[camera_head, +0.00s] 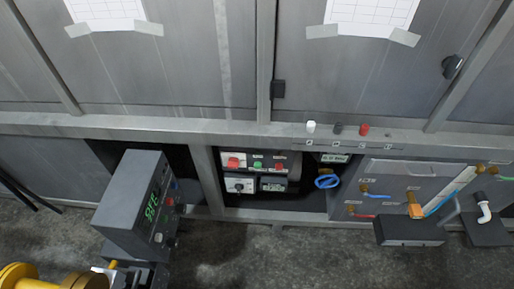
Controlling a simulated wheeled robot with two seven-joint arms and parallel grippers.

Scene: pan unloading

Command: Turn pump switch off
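A small control panel (257,171) sits in the recess under the grey cabinets, in the middle of the head view. It carries a red button (234,162), a green button (258,166) and another red button (279,167). Below them is a white plate with a dark rotary switch (239,186), beside a small dark label or display (272,184). The lettering is too small to read, so I cannot tell which control is the pump switch.
A grey box (132,203) with green digits stands at the left. A blue ring handle (327,182) is right of the panel. White, black and red knobs (364,130) line the ledge. A pipe panel (390,180) is at the right. Bare floor (275,255) lies in front.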

